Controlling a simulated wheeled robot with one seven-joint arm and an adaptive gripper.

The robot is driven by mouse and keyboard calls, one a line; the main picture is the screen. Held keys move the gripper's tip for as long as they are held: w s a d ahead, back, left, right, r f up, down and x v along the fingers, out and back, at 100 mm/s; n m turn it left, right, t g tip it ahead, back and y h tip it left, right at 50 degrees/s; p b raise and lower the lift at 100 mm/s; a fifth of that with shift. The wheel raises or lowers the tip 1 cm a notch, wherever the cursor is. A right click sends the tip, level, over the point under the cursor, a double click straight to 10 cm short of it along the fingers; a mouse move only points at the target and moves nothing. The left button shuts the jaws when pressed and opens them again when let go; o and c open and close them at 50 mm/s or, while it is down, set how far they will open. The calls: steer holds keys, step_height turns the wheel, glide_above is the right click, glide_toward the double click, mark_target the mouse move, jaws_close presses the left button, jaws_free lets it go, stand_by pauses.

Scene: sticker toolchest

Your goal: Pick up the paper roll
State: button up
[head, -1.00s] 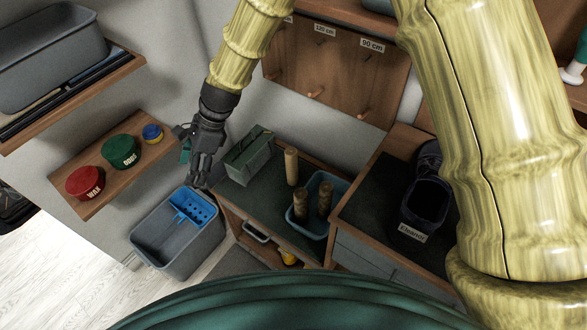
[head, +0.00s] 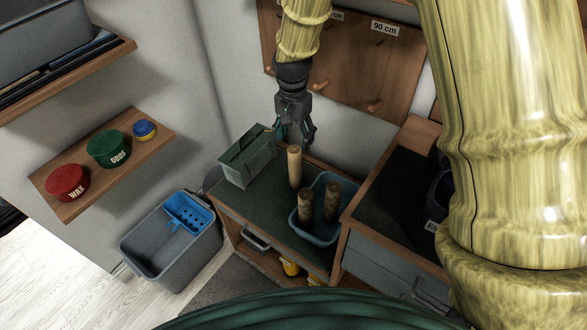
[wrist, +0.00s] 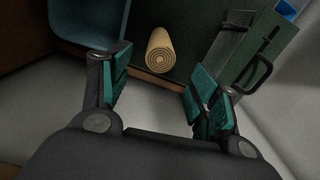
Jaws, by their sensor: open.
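The paper roll (head: 294,167) is a tan cylinder standing upright on the dark green top of the low cabinet (head: 265,210), between a green metal box and a blue bin. In the wrist view the paper roll (wrist: 159,50) shows its spiral end, ahead of and between the fingers. My gripper (head: 294,140) is above and behind the roll in the head view, pointing down. In the wrist view my gripper (wrist: 157,95) has its two teal-padded fingers wide apart with nothing between them.
The green metal box (head: 247,160) stands left of the roll. The blue bin (head: 318,234) to the right holds two dark brown rolls (head: 305,204). A pegboard (head: 350,65) is on the wall behind. A grey bucket (head: 165,250) stands on the floor at left.

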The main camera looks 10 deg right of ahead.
mark_target(295, 148)
step_height(295, 148, down, 6)
steer(key=shift+r+b, duration=0.2)
steer(key=shift+b, duration=0.2)
steer(key=shift+s+a+f+b, duration=0.1)
steer(key=shift+f+b, duration=0.1)
steer(key=shift+f, duration=0.65)
steer(key=shift+s+d+f+b, duration=0.1)
steer(key=shift+f+b, duration=0.05)
steer(key=shift+f, duration=0.7)
steer(key=shift+s+a+f+b, duration=0.1)
steer(key=shift+f+b, duration=0.1)
steer(key=shift+f, duration=0.65)
steer(key=shift+c, duration=0.2)
steer(key=c, duration=0.9)
